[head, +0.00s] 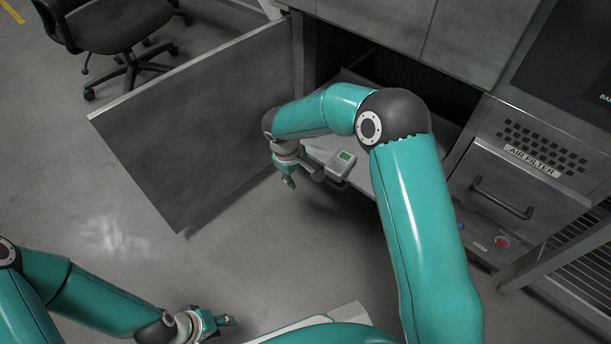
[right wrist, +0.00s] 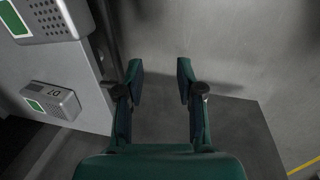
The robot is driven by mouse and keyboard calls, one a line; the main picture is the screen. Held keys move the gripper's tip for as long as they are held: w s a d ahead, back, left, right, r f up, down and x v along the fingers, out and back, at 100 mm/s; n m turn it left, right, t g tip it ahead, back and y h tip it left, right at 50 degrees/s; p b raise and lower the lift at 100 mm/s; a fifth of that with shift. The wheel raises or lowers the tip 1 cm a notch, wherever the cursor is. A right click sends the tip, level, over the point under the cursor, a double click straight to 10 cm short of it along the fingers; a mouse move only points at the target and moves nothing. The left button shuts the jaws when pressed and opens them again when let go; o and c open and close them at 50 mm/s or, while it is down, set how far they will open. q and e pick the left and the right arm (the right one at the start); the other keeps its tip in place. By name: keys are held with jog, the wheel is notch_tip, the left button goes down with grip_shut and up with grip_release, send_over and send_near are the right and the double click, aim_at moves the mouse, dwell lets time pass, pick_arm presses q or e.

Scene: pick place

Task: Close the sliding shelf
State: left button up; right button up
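The sliding shelf (head: 361,178) is pulled out from the dark opening of the cabinet, and my right arm hides much of it. A small grey device with a green screen (head: 340,164) sits on it near the front. In the right wrist view the shelf (right wrist: 88,68) is at the left with two such devices. My right gripper (head: 287,174) is just left of the shelf's front part; in the right wrist view its fingers (right wrist: 160,78) are apart with nothing between them. Contact with the shelf is unclear. My left gripper (head: 223,322) is low over the floor, away from the shelf; its fingers are too small to read.
An open cabinet door (head: 200,125) stands out left of the shelf. A panel with a handle (head: 503,197) and an air filter label is at the right. An office chair (head: 115,30) is at the back left. Floor (head: 110,235) is clear in front of the door.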

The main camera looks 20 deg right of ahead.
notch_tip(320, 180, up, 9)
jog(key=s+a, duration=0.1)
jog(key=shift+r, duration=0.2)
jog(key=shift+s, duration=0.1)
